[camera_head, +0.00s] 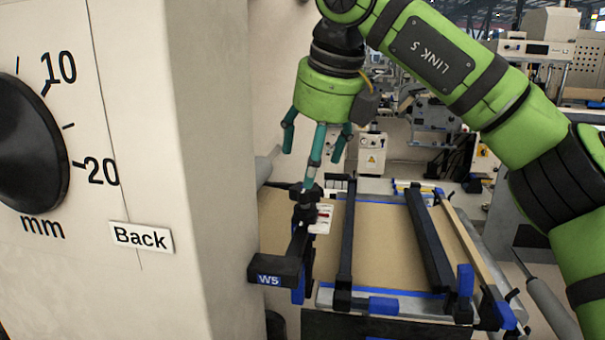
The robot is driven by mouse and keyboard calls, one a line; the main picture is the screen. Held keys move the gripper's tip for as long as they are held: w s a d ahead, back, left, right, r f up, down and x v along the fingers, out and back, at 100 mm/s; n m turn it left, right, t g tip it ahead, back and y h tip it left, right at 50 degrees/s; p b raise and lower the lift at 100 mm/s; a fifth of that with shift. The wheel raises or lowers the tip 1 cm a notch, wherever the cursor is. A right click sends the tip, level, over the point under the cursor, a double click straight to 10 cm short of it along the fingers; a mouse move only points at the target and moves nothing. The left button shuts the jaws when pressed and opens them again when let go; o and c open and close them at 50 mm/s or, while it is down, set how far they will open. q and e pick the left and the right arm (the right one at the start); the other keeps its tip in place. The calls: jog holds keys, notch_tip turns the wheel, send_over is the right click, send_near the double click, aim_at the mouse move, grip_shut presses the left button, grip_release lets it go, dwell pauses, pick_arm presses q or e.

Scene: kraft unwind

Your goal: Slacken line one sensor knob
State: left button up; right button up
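A small black knob (306,196) stands on top of a dark sensor bracket (299,243), beside the brown web. My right gripper (311,165), green with teal fingers, hangs above it from an arm coming in from the right. Its fingers are spread apart and hold nothing. The front fingertip overlaps the knob's top in the picture; I cannot tell whether they touch. No "line one" label is readable on the bracket. My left gripper is out of view.
A cream cabinet (170,150) fills the left side, with a black dial (28,147) marked in mm and a "Back" label (141,237). A dark block marked W5 (276,273) juts out below the bracket. Dark bars (428,240) cross the brown web (385,235).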

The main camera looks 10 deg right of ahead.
aim_at(297, 193)
jog(key=x, duration=0.4)
jog(key=shift+f, duration=0.3)
jog(key=shift+w+f, duration=0.15)
jog(key=shift+f, duration=0.1)
jog(key=c, duration=1.1)
jog(key=shift+s+r, duration=0.15)
jog(key=shift+s, duration=0.1)
jog(key=shift+c, duration=0.2)
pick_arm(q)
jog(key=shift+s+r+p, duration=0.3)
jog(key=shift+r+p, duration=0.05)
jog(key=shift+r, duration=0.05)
pick_arm(e)
jog(key=shift+r, duration=0.15)
